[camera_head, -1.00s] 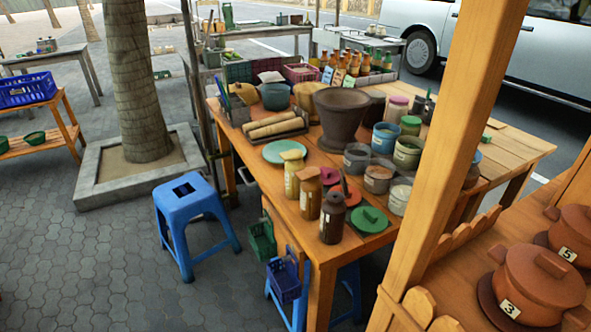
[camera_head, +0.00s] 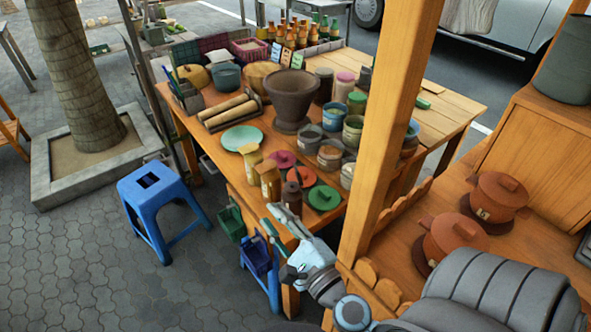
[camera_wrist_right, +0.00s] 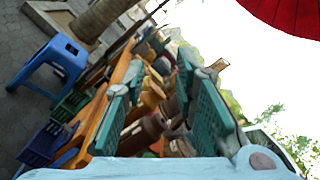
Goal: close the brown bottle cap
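A dark brown bottle (camera_head: 292,202) with a brown top stands upright at the near edge of the wooden table (camera_head: 222,168). An amber bottle (camera_head: 270,184) and a yellow bottle (camera_head: 251,162) stand beyond it in a row. Whether the brown cap is open or shut is too small to tell. My right gripper (camera_head: 275,222) is open and empty, just in front of and below the dark bottle, partly overlapping it in the head view. In the right wrist view its teal fingers (camera_wrist_right: 160,65) are spread, with the bottles and table between them. My left gripper is out of view.
A green lid (camera_head: 324,197), red lid (camera_head: 304,177) and pink lid (camera_head: 283,158) lie beside the bottles. A large mortar (camera_head: 293,97) stands behind. A wooden post (camera_head: 385,130) rises to the right. Green and blue baskets (camera_head: 256,256) hang at the table's side.

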